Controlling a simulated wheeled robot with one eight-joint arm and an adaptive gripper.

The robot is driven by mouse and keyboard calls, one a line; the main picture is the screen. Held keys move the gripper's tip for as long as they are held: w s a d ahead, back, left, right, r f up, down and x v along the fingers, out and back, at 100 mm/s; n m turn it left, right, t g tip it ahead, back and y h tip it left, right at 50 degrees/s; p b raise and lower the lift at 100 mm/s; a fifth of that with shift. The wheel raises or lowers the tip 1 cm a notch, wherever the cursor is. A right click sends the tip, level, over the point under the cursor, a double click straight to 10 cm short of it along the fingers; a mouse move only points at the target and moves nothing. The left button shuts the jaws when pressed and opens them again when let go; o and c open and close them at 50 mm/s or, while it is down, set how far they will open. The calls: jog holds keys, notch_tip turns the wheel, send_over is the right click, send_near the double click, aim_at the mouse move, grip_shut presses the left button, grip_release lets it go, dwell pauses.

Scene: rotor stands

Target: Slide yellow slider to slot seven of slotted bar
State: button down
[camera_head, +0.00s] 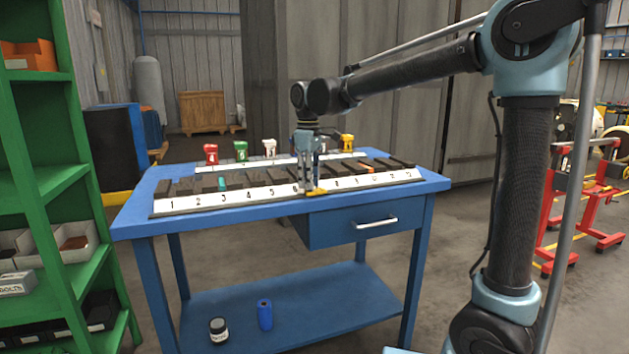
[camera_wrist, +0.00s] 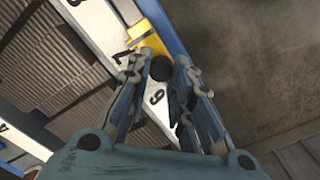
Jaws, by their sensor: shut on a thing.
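The slotted bar (camera_head: 235,201) lies along the front of the blue table, with a white numbered front face. My gripper (camera_head: 309,188) points down at the bar's front edge, right of the numeral 6. The yellow slider (camera_head: 318,192) shows at its fingertips, between the numerals 6 and 8; the numeral there is hidden. In the wrist view, the yellow slider (camera_wrist: 149,44) lies just beyond the fingertips, beside a numeral that looks like 7. A dark round knob sits between the fingers of my gripper (camera_wrist: 160,72), which are shut on the slider.
A teal piece (camera_head: 222,183) lies near numeral 3, and an orange piece (camera_head: 369,169) lies at the right. Red (camera_head: 210,153), green (camera_head: 240,150), white (camera_head: 269,147) and yellow (camera_head: 347,142) pieces stand behind the bar. A green shelf (camera_head: 62,125) stands left.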

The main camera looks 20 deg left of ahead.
jog(key=c, duration=1.4)
grip_release()
notch_tip(320, 180, up, 12)
jog(key=shift+d+f, duration=0.1)
jog(key=shift+w+d, duration=0.1)
